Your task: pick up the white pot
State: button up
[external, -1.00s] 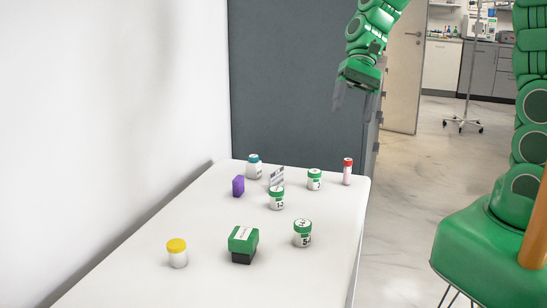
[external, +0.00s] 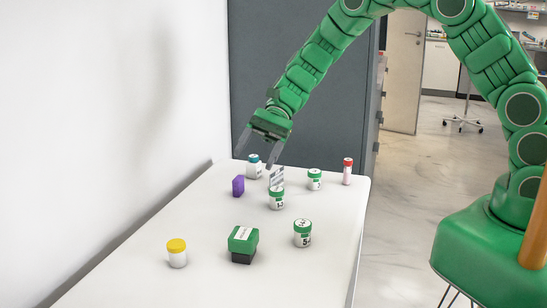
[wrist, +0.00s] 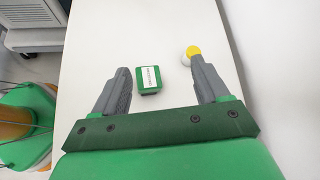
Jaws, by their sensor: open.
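Several white pots stand upright on the white table. One has a yellow lid (external: 177,254) at the front left; two have green lids and numbers, one in the middle (external: 277,199) and one nearer the front (external: 303,234). Another green-lidded pot (external: 314,180) and a teal-lidded pot (external: 254,170) stand at the back. Which one is meant I cannot tell. My gripper (external: 254,160) is open and empty above the table's back end. In the wrist view the yellow-lidded pot (wrist: 186,60) is partly hidden by the right finger.
A red-capped tube (external: 348,171) stands by the right edge, and a clear labelled item (external: 277,178) behind the middle pot. A wall borders the left.

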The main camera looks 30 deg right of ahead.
jog(key=w+a+f+m+y, duration=0.1)
jog(key=w+a+f+m, duration=0.1)
jog(key=a+f, duration=0.6)
jog(key=m+y, duration=0.2)
jog(key=m, duration=0.2)
send_near(176, 253)
jog(key=f, duration=0.1)
jog(key=w+a+f, duration=0.1)
jog(key=shift+a+f, duration=0.25)
jog(key=shift+f, duration=0.05)
jog(key=shift+x, duration=1.25)
jog(key=shift+t, duration=0.3)
jog(key=shift+x, duration=2.6)
jog(key=c, duration=1)
jog(key=shift+r, duration=0.15)
jog(key=shift+c, duration=0.2)
